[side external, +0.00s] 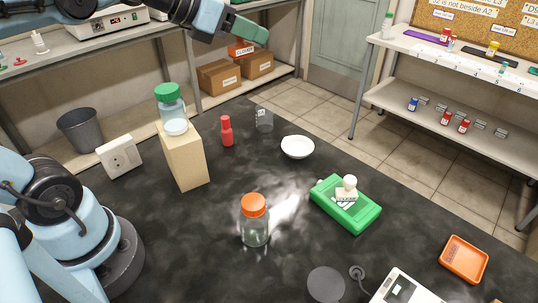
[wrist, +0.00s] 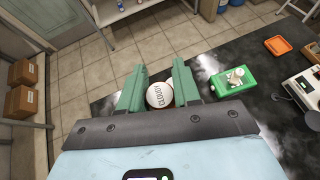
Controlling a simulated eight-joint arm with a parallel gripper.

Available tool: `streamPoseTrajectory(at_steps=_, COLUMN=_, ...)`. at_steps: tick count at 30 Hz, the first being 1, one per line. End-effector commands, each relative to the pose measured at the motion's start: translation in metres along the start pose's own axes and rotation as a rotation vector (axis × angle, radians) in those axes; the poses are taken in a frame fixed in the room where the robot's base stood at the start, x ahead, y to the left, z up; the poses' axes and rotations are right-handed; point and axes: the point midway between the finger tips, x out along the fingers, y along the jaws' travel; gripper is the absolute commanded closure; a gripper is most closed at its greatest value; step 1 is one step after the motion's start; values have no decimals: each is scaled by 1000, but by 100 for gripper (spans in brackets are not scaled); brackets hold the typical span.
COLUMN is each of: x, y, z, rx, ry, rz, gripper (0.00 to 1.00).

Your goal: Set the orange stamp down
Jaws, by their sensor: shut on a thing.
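My gripper (side external: 252,32) is raised high near the top of the side view, shut on the orange stamp (side external: 242,48). Part of the stamp shows just below the green fingers, with a pale label reading CLOUDY. In the wrist view my gripper (wrist: 159,88) has a white round top marked CLOUDY (wrist: 160,95) between its fingers, which hides most of what lies below. The stamp is in the air, well clear of the dark bench (side external: 140,235).
A white dish (side external: 298,147), a red bottle (side external: 227,131) and a clear beaker (side external: 264,121) stand near the far edge. A jar with a green lid (side external: 168,91) stands on a wooden block (side external: 185,163). An orange-lidded jar (side external: 255,228) is nearer. An orange tray (side external: 463,259) lies right.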

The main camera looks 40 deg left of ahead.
Motion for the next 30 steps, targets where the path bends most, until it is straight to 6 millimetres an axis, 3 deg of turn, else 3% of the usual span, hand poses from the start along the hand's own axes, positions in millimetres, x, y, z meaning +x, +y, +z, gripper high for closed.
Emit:
streamPoseTrajectory(at_steps=5, x=10, y=16, z=-3, rx=-7, ry=4, rz=9, gripper=98)
streamPoseTrajectory(at_steps=14, x=45, y=83, z=-33, rx=-28, ry=18, rz=40, gripper=98)
streamPoseTrajectory(at_steps=24, x=70, y=161, z=-95, rx=-45, ry=17, rz=69, gripper=98)
streamPoseTrajectory(at_steps=30, x=75, y=194, z=-135, rx=-50, ry=8, rz=83, gripper=98)
